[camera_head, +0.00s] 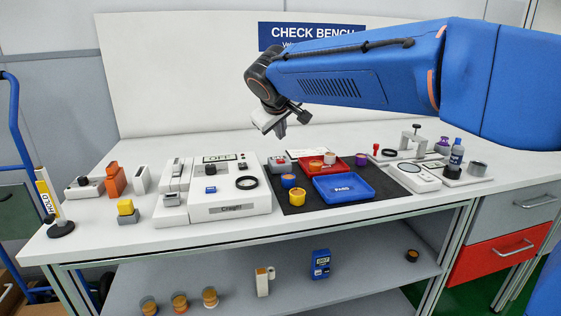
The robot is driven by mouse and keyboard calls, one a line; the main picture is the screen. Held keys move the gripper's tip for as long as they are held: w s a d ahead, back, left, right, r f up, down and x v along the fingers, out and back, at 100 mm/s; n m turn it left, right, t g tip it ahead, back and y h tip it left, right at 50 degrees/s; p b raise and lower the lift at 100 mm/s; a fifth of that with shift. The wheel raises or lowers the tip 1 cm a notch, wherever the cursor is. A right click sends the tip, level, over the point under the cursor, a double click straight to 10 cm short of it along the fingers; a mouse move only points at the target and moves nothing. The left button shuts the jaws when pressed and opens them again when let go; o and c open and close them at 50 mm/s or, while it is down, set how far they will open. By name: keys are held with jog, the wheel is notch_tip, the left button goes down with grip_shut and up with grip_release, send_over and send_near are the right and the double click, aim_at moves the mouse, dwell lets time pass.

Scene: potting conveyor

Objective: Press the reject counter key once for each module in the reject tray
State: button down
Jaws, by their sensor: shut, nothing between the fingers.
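The red tray (343,166), which I take as the reject tray, lies on a dark mat towards the back. At least two round orange-brown modules (315,164) show in it; overlap and small size make the exact number unclear. A small grey box with a red top part (280,163) stands just left of the tray; it may be the reject counter, but its key and any reading are too small to tell. My gripper (282,131) is shut and empty, in the air above and behind this box, touching nothing.
A blue PASS tray (343,187) is in front of the red tray, with loose modules (298,196) to its left. A white test unit (225,200) stands left of the mat. A blue 007 device (321,264) is on the lower shelf. The front bench edge is mostly clear.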

notch_tip(320, 180, up, 4)
jog(key=shift+f, duration=0.1)
jog(key=shift+f, duration=0.1)
send_over(280, 164)
jog(key=shift+w+f, duration=0.1)
jog(key=shift+f, duration=4.2)
jog(key=shift+f, duration=0.15)
jog(key=shift+f, duration=0.3)
jog(key=shift+f, duration=0.35)
jog(key=shift+r, duration=0.8)
